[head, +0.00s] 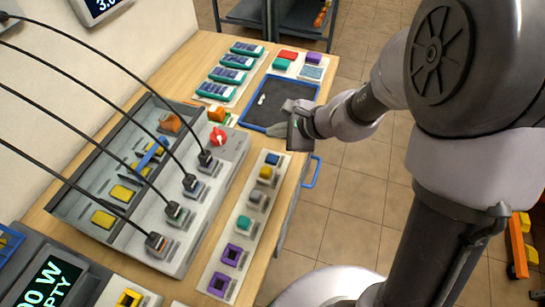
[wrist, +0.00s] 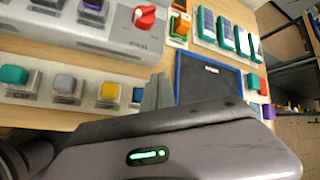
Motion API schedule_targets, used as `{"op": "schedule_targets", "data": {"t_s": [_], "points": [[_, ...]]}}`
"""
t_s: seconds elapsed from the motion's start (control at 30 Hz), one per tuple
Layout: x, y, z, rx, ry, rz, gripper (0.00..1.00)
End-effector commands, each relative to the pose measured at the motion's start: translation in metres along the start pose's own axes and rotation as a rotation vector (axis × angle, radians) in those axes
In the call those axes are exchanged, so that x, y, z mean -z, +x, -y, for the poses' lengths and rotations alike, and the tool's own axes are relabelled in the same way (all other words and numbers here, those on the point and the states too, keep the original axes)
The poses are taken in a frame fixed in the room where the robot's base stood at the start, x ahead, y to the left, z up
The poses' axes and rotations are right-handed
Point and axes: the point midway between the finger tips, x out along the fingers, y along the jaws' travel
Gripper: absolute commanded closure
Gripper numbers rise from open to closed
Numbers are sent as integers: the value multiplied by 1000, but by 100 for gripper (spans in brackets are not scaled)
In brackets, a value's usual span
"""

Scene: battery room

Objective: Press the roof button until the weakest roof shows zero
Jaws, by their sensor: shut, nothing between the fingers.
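A pale strip carries a row of coloured square buttons or blocks along the table's front: blue (head: 272,159), yellow (head: 266,172), grey (head: 255,197), teal (head: 243,223) and purple (head: 231,255). I cannot read which, if any, is the roof button. Several teal units with blue panel tops (head: 229,76) stand in a row at the back; I cannot read any roof figure on them. My gripper (head: 277,129) is shut and empty, over the near edge of the dark tray. In the wrist view its grey fingers (wrist: 157,92) are together, near the blue and yellow pieces.
A grey console (head: 200,222) with black cables and a red knob (head: 217,137) fills the table's middle. A screen (head: 48,283) reads "EMPTY".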

Motion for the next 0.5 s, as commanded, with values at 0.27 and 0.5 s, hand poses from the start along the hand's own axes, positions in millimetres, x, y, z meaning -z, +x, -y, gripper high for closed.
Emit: {"op": "schedule_targets", "data": {"t_s": [0.27, 0.5], "points": [[21, 29, -21, -2, 0, 0, 100], [38, 53, -38, 0, -1, 0, 100]]}}
